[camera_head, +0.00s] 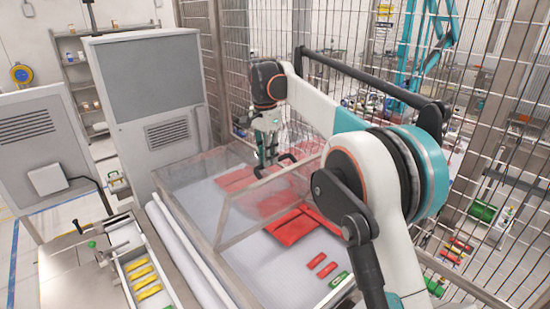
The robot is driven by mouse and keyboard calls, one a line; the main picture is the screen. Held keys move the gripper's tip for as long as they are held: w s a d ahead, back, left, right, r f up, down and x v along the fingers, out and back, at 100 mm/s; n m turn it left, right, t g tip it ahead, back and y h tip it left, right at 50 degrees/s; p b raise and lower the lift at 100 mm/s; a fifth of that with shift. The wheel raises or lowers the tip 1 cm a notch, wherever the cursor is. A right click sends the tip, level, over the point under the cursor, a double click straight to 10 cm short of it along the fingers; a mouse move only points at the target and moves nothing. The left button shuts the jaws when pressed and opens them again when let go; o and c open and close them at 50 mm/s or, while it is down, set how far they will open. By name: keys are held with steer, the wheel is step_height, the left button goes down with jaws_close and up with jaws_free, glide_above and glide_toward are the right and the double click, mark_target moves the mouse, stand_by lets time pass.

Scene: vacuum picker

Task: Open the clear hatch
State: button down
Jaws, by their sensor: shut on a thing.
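The clear hatch (262,183) is a see-through panel with a pale metal frame over the flat cutting bed. Its near edge appears to stand above the bed, with clear panel below it; how far it is raised is hard to tell. A dark handle (285,162) sits on this edge. My gripper (270,160) points down at the handle and is shut on it. The fingertips are small and partly overlap the handle, so the exact grip is unclear. My arm reaches in from the right, across the bed.
Red cut pieces (300,224) lie on the pale bed (265,262), some seen through the panel. A grey cabinet (150,95) stands at the left. A wire mesh fence (235,60) runs behind and right. A tray of yellow pieces (145,282) is at the near left.

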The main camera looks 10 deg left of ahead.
steer(key=shift+w+a+f, duration=0.15)
steer(key=shift+a+f, duration=0.35)
steer(key=shift+f, duration=0.1)
steer(key=c, duration=2.1)
jaws_free()
steer(key=o, duration=0.5)
steer(key=shift+w+a+f, duration=0.2)
steer(key=shift+a, duration=0.1)
step_height(320, 180, up, 7)
steer(key=w+a, duration=0.1)
steer(key=shift+r, duration=0.15)
